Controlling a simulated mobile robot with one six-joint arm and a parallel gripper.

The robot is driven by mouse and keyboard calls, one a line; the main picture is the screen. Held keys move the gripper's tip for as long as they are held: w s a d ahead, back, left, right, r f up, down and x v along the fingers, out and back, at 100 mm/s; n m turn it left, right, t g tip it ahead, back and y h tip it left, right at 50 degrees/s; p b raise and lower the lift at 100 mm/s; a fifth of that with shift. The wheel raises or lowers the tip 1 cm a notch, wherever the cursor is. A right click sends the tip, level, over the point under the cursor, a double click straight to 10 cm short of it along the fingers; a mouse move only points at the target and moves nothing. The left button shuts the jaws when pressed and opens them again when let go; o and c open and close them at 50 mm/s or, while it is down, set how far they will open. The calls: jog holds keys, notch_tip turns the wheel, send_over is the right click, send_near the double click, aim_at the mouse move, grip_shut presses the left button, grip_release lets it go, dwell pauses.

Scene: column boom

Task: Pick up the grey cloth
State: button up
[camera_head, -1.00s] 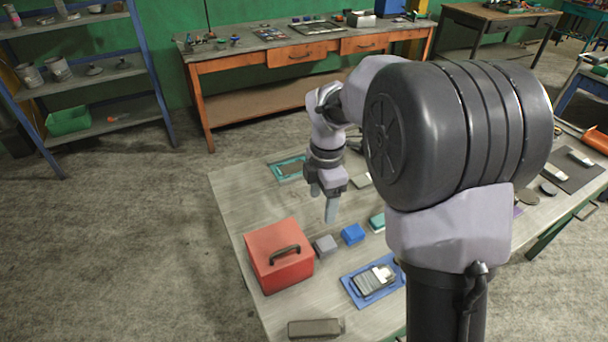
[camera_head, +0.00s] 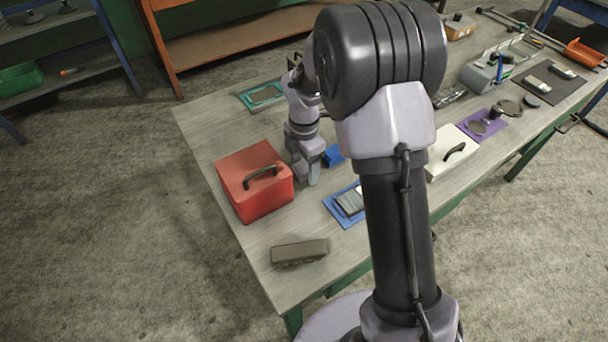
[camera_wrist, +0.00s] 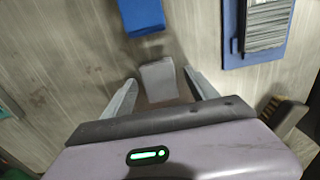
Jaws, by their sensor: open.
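The grey cloth (camera_wrist: 157,80) looks like a small folded block lying flat on the table. In the wrist view it sits between and just beyond the tips of my open gripper (camera_wrist: 158,77); I cannot tell whether the fingers touch it. In the head view my gripper (camera_head: 308,175) points down beside the red box, and it hides the cloth there.
A red box (camera_head: 250,185) with a black handle stands close left of my gripper. A blue folded block (camera_head: 333,156) lies just right, also in the wrist view (camera_wrist: 141,16). A blue tray (camera_wrist: 232,55) holds a grey ribbed thing. A brush (camera_head: 300,252) lies in front.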

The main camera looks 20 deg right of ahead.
aim_at(307, 168)
jog(key=shift+r, duration=0.1)
jog(key=shift+c, duration=0.2)
jog(key=c, duration=1.4)
jog(key=shift+r, duration=0.15)
jog(key=shift+r+p, duration=0.3)
jog(key=shift+p, duration=0.15)
jog(key=r, duration=0.1)
jog(key=r+p, duration=0.1)
jog(key=s+r+p, duration=0.1)
jog(key=shift+d, duration=0.25)
jog(key=s+d+p, duration=0.1)
jog(key=s+d, duration=0.1)
jog(key=s, duration=0.2)
jog(key=s+d+p, duration=0.1)
jog(key=s+d, duration=0.1)
jog(key=s, duration=0.2)
jog(key=s+d+r+p, duration=0.1)
jog(key=s+d, duration=0.2)
jog(key=s, duration=0.2)
jog(key=shift+s, duration=0.1)
